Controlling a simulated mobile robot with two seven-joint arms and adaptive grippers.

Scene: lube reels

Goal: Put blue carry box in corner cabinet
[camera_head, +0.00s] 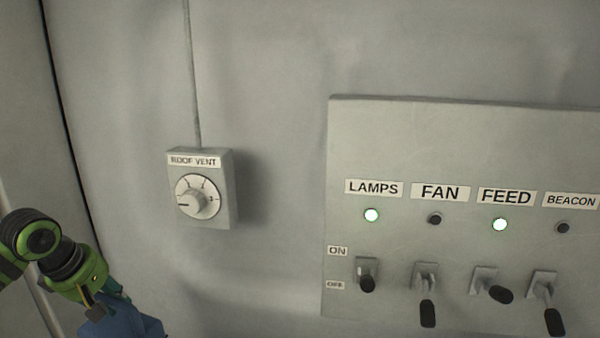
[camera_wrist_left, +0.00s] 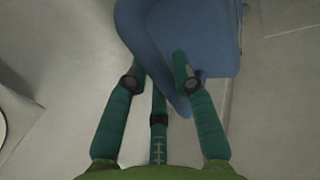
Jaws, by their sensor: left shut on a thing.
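The blue carry box (camera_head: 128,326) shows only in part at the bottom left edge of the head view. My left gripper (camera_head: 108,298) is at the box, its fingers mostly hidden there. In the left wrist view, the teal fingers of my left gripper (camera_wrist_left: 158,82) are shut on a blue part of the carry box (camera_wrist_left: 200,35), whose body extends to the top of the picture. I cannot make out the corner cabinet in either view. My right gripper is out of view.
A grey wall fills the head view. A roof vent dial box (camera_head: 203,190) sticks out from it, right of my left arm. A switch panel (camera_head: 460,145) with lamps and several levers is at the right. The wall between them is bare.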

